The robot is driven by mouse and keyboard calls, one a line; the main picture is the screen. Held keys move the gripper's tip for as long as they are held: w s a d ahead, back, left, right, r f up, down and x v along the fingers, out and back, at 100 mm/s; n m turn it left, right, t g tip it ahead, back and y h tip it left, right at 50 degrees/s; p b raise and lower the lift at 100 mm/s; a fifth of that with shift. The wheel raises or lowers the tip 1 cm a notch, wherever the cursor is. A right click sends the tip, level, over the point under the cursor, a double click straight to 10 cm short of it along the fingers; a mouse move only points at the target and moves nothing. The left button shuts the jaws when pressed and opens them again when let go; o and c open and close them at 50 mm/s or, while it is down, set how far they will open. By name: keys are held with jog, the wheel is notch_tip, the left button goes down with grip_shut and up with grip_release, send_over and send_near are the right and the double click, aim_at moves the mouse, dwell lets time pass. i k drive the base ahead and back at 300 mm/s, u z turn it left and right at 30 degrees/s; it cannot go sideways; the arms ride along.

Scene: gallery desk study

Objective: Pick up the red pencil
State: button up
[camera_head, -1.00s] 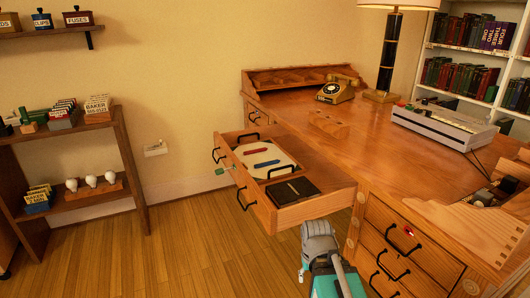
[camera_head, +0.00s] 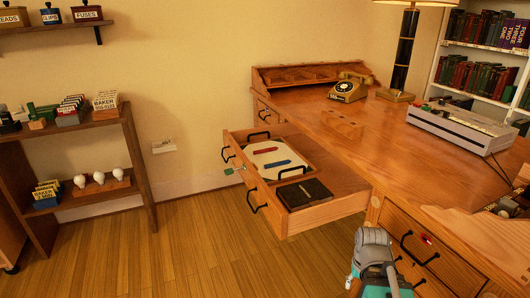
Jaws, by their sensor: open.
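The red pencil (camera_head: 265,151) lies flat on a pale panel (camera_head: 262,160) inside the open desk drawer (camera_head: 320,214). A blue pencil (camera_head: 274,165) lies just in front of it, roughly parallel and apart from it. Nothing covers the red pencil. A grey and teal part of my arm shows at the bottom right, in front of the desk and well away from the pencil. My gripper's fingers cannot be made out in this view.
A black box or book (camera_head: 303,194) lies in the drawer's near part, beside a black handle (camera_head: 291,172). The desk top (camera_head: 400,150) holds a telephone (camera_head: 352,87) and a grey machine (camera_head: 460,127). A shelf unit (camera_head: 140,160) stands left. The floor (camera_head: 200,240) between is clear.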

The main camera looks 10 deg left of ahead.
aim_at(265, 151)
jog(key=u, duration=0.05)
jog(key=k, duration=0.95)
jog(key=u, duration=0.5)
jog(key=i, duration=1)
jog(key=z, duration=0.05)
